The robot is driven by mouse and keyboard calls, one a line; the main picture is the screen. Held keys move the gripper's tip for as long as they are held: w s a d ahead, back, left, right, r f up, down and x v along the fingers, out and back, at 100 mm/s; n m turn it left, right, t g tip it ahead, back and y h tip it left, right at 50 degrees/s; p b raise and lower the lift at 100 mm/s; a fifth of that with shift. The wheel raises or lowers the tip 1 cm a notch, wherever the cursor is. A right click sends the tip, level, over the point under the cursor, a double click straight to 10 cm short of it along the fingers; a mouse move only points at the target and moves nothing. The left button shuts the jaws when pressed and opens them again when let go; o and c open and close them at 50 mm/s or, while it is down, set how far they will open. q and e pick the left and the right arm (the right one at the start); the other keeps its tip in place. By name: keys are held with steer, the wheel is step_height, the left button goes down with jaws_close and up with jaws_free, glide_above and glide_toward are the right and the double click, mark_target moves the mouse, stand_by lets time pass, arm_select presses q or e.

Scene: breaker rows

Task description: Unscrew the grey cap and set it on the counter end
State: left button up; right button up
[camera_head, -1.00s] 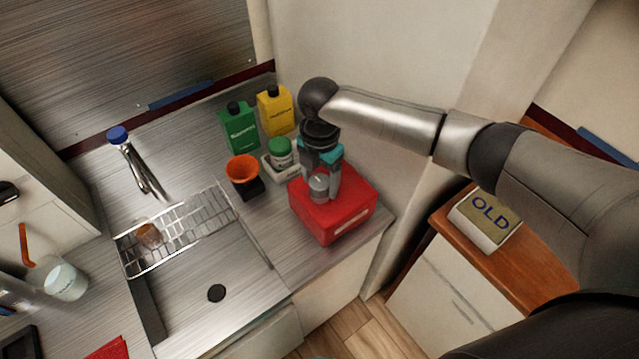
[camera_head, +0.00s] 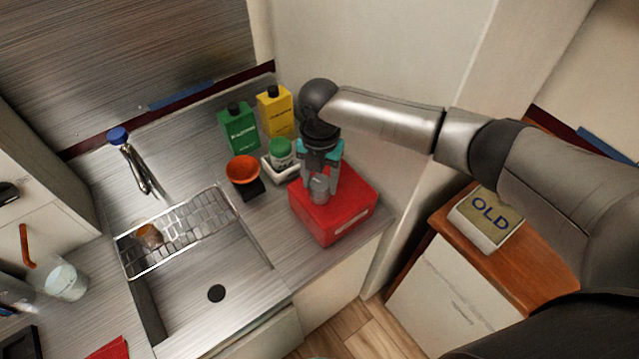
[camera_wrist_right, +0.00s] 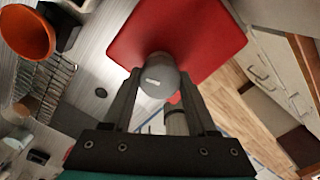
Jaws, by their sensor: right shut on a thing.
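The grey cap (camera_head: 319,187) is round and sits over the top of a red box-shaped container (camera_head: 345,222) on the counter. In the right wrist view the cap (camera_wrist_right: 159,75) is between my fingers, with the red container (camera_wrist_right: 190,30) behind it. My right gripper (camera_head: 320,190) points down from above and is shut on the cap. The fingers hide part of the cap, and I cannot tell whether it still touches the container's neck. The counter end (camera_head: 290,275) shows bare metal in front of the red container. My left gripper is not in view.
An orange funnel (camera_head: 243,169), a green-lidded jar (camera_head: 281,152), a green bottle (camera_head: 240,130) and a yellow bottle (camera_head: 275,110) stand left of and behind the red container. The sink with a wire rack (camera_head: 190,232) lies left.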

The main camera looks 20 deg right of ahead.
steer(key=n, duration=0.7)
steer(key=n+b, duration=0.1)
steer(key=n, duration=0.5)
steer(key=o, duration=1.2)
